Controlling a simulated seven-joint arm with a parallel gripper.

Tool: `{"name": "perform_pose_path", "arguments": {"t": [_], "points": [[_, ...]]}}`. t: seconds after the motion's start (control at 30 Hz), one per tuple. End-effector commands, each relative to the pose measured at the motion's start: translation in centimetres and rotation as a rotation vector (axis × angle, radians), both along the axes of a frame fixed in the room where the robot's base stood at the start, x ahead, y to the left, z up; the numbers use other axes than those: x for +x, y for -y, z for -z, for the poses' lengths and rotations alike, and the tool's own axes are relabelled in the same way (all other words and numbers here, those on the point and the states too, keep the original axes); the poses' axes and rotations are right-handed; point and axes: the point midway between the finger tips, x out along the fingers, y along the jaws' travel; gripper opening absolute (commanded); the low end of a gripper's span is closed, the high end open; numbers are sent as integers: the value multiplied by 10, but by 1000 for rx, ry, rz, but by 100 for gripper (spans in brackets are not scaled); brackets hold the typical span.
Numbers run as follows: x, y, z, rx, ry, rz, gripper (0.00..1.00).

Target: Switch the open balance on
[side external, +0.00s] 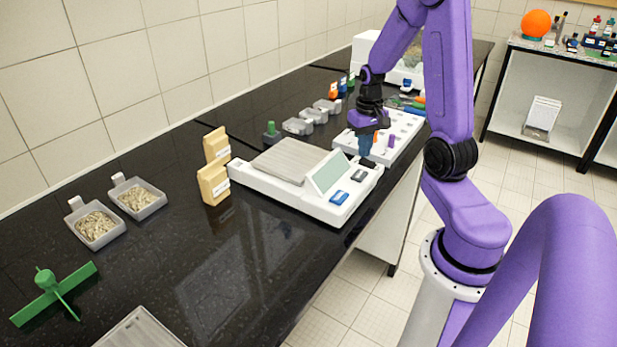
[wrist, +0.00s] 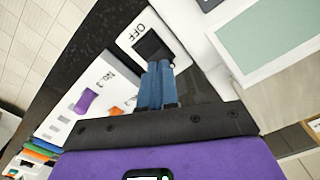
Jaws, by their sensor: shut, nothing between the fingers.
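The open balance (side external: 300,205) is a white, low unit on the black bench, with a grey flat pan (side external: 288,160) and a tilted pale green display (side external: 331,172). In the wrist view, a black switch (wrist: 150,44) sits in a white plate marked OFF, beside the display (wrist: 268,35). My gripper (side external: 365,152) is above the far right corner of the balance, pointing down. Its blue fingers (wrist: 158,68) are together and empty, with tips over the switch's near edge. I cannot tell whether they touch it.
Two dishes of grain (side external: 137,198) and a green tool (side external: 50,292) lie farther left. The bench's front middle is clear.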

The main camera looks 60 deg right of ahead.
Motion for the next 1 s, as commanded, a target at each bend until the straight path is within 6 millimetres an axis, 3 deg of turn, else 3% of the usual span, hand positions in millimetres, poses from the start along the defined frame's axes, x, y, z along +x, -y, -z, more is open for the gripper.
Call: {"name": "perform_pose_path", "arguments": {"t": [1.0], "points": [[0, 0, 13, 0, 0, 0, 0]]}}
